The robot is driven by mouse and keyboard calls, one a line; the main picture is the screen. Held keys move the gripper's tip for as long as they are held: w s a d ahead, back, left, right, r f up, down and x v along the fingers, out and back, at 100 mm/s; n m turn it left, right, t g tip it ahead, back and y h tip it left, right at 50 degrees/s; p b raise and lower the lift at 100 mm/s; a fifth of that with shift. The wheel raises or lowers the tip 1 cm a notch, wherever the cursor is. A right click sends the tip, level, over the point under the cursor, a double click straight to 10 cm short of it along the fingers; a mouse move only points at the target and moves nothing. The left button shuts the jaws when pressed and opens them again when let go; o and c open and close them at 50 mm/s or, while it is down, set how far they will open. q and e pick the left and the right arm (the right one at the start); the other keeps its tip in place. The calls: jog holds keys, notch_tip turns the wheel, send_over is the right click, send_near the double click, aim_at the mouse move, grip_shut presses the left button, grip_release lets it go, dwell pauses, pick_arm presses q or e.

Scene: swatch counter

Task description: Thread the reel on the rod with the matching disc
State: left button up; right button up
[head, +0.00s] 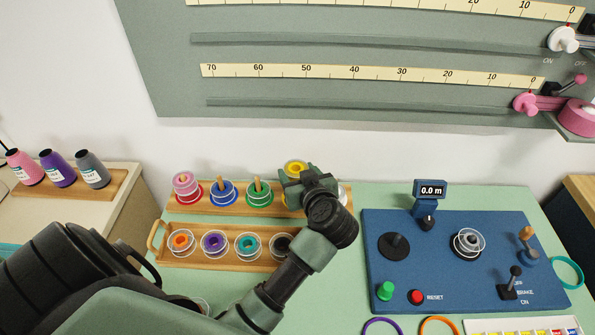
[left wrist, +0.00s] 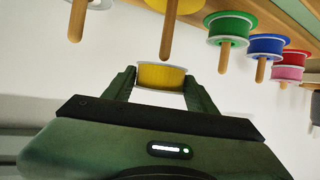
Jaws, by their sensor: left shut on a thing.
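My left gripper (head: 296,173) is shut on a yellow reel (head: 294,166) at the back wooden rack (head: 238,211). In the left wrist view, the reel (left wrist: 161,75) sits between both fingers. There, a bare rod (left wrist: 167,35) on a yellow disc (left wrist: 190,4) has its tip close to the reel's rim; I cannot tell whether it enters the hole.
A handled wooden tray (head: 215,262) in front holds orange, purple, teal and dark reels. A blue control panel (head: 450,285) with knobs and a meter display (head: 431,190) stands right. Spools (head: 58,168) stand on the left cabinet. A ruled grey wall board is behind.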

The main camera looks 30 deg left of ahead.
pick_arm(q)
jog(key=shift+f, duration=1.05)
jog(key=o, duration=1.4)
notch_tip(320, 180, up, 7)
jog(key=p, duration=1)
jog(key=shift+r, duration=0.1)
